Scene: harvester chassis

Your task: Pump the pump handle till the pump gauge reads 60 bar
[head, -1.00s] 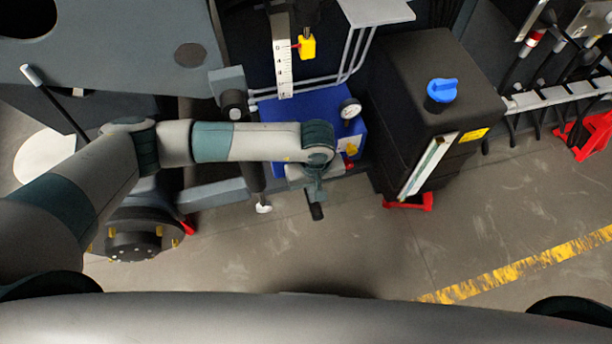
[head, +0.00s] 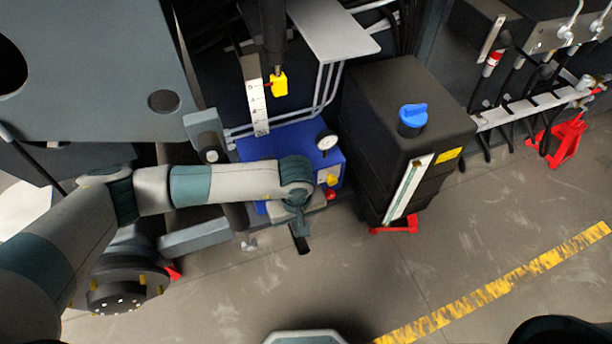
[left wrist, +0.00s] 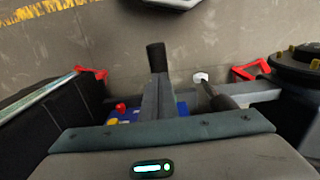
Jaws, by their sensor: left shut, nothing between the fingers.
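The pump is a blue block (head: 275,147) low in the machine. Its round white pump gauge (head: 327,141) faces up; the needle is too small to read. The pump handle ends in a black grip (head: 301,241), which sticks out past my left gripper (head: 298,215). In the left wrist view the grip (left wrist: 156,58) stands just beyond the grey fingers (left wrist: 158,98). My left gripper is shut with nothing held, close at the handle; whether it touches cannot be told. My forearm hides part of the pump. My right gripper is not in view.
A black tank (head: 415,95) with a blue cap (head: 412,117) stands right of the pump. A lever with a white tip (head: 249,244) is left of the handle. A yellow knob (head: 279,85) hangs above. The floor (head: 440,250) in front is clear.

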